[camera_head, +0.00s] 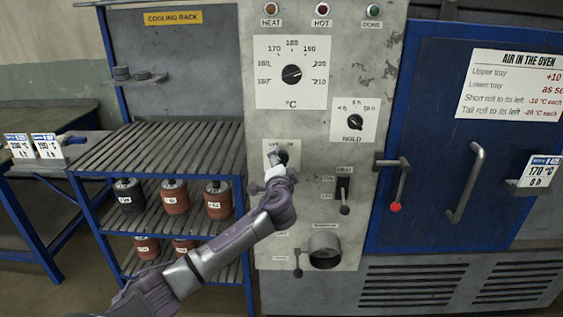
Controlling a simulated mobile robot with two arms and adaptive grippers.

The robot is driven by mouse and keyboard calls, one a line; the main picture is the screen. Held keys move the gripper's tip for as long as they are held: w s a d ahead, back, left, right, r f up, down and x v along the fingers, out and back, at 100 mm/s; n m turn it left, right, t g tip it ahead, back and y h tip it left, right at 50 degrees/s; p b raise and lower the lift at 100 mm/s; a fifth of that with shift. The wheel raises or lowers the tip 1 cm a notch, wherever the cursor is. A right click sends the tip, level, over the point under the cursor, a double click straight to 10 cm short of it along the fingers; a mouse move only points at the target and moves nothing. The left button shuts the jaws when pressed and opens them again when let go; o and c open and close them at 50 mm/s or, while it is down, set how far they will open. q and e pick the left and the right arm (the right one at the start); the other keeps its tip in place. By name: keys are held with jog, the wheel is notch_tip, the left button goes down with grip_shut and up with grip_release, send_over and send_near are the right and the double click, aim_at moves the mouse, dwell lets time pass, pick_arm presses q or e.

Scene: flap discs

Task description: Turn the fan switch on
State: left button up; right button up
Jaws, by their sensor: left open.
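The grey control panel (376,72) stands in the middle of the view. A small white switch plate (270,147) sits on it below the dial, its lettering partly covered and too small to read surely. My left gripper (281,158) is open, right in front of this plate, and hides most of the switch there. I cannot tell whether it touches the switch, or which way the switch is set. A black lever switch (344,194) is to the right of my gripper, its lever hanging down; its label seems to read HEAT. My right gripper is out of view.
The temperature dial (291,75) and the HOLD knob (355,122) are above. The blue oven door (430,90) with its red-tipped latch (396,206) is on the right. The cooling rack (165,148) with rolls is on the left. A round port (325,250) is below.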

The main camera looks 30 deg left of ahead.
pick_arm(q)
jog(key=shift+c, duration=0.9)
jog(key=c, duration=1)
jog(key=shift+o, duration=0.2)
